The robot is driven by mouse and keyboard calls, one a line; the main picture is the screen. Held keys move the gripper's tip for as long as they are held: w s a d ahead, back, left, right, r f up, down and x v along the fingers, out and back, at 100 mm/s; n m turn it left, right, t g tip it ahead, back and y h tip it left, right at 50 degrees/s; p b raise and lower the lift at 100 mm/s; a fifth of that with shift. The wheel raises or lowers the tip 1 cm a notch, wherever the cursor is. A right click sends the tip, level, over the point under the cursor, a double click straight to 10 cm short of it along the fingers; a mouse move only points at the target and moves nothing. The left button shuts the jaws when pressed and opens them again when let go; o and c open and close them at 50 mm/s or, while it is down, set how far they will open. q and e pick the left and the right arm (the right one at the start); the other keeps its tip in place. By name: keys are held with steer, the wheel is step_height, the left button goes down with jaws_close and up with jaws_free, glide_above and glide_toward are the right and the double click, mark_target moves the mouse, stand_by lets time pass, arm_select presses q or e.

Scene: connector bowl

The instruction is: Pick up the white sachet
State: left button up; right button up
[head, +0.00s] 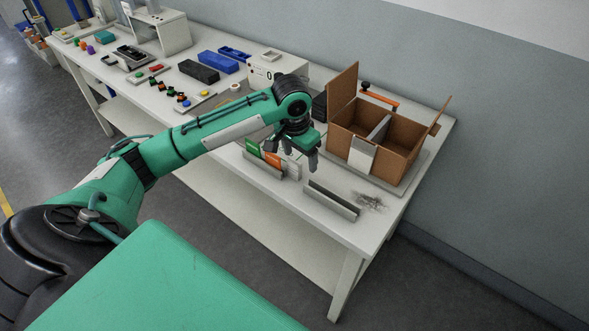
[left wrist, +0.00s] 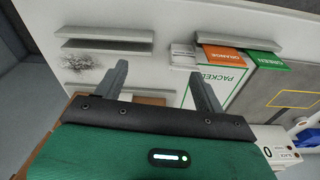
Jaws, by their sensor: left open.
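The white sachet (head: 293,169) stands at the right end of a row in a low holder on the table, beside an orange sachet (head: 271,158) and a green sachet (head: 253,148). In the left wrist view, a pale strip that seems to be the white sachet (left wrist: 183,59) lies left of the orange sachet (left wrist: 225,57) and green sachet (left wrist: 267,64). My left gripper (head: 302,160) is open and empty above the table, close to the white sachet and partly in front of its surroundings. Its two fingers (left wrist: 162,82) are apart, with nothing between them. My right gripper is not in view.
A brown divided cardboard box (head: 404,156) with open flaps stands behind on the right. An empty grey holder (head: 331,199) sits near the front edge, beside a dark smudge (head: 370,202). Blue and black bins and small parts lie farther left.

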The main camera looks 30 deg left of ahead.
mark_target(294, 162)
arm_select(q)
steer(key=w+a+r+n, duration=0.1)
steer(key=a+r, duration=0.3)
steer(key=f, duration=0.2)
steer(key=w+f, duration=0.1)
steer(key=f, duration=0.2)
steer(key=f+p, duration=0.1)
steer(key=f, duration=0.2)
steer(key=shift+w+f, duration=0.15)
steer(key=shift+w, duration=0.1)
steer(key=shift+w+d+f+p, duration=0.15)
steer(key=shift+f+p, duration=0.1)
steer(key=shift+f, duration=0.65)
steer(key=shift+w+a+f+p, duration=0.15)
steer(key=shift+f+p, duration=0.1)
steer(key=shift+f, duration=0.65)
steer(key=shift+w+d+f+p, duration=0.15)
steer(key=shift+f+p, duration=0.1)
steer(key=shift+f, duration=0.65)
steer(key=c, duration=1.1)
steer(key=shift+o, duration=0.2)
